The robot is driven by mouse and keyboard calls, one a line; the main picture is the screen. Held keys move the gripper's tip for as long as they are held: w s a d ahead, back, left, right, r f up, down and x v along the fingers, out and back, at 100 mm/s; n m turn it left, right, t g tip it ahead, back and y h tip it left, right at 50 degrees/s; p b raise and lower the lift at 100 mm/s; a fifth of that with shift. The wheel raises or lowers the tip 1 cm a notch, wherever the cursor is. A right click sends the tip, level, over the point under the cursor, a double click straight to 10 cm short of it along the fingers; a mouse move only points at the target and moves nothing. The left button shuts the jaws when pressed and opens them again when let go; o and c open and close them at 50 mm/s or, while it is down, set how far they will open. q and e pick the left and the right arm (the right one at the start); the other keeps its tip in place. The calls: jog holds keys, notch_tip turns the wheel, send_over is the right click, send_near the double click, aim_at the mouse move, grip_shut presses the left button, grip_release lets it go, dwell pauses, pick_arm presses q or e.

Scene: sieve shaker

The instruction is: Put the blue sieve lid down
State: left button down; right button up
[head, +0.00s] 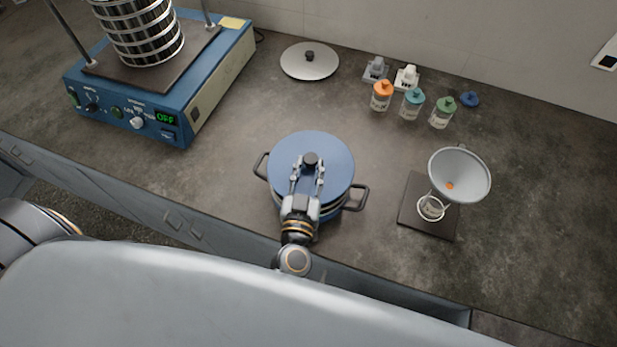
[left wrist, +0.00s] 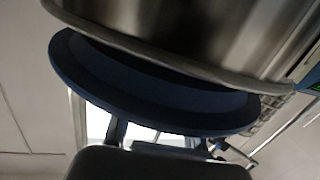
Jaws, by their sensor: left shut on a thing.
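The blue sieve lid (head: 332,152) is a round disc with a dark knob (head: 311,159) at its centre. My left gripper (head: 308,166) is shut on the knob. The lid is over a round metal vessel with a blue base and two dark side handles (head: 356,198). In the left wrist view the lid (left wrist: 150,95) appears as a dark blue disc close to the metal wall (left wrist: 200,35). I cannot tell whether the lid rests on the vessel or hovers just over it. My right gripper is not in view.
A blue shaker (head: 185,100) with a sieve stack (head: 140,35) stands back left. A silver lid (head: 310,62) lies behind. Capped bottles (head: 411,103) stand back right. A funnel (head: 460,172) is above a dark plate (head: 415,204) at right. Counter (head: 235,125) left of the vessel is clear.

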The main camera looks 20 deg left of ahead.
pick_arm(q)
jog(key=shift+f+b, duration=0.45)
jog(key=shift+f, duration=0.8)
jog(key=c, duration=1)
grip_release()
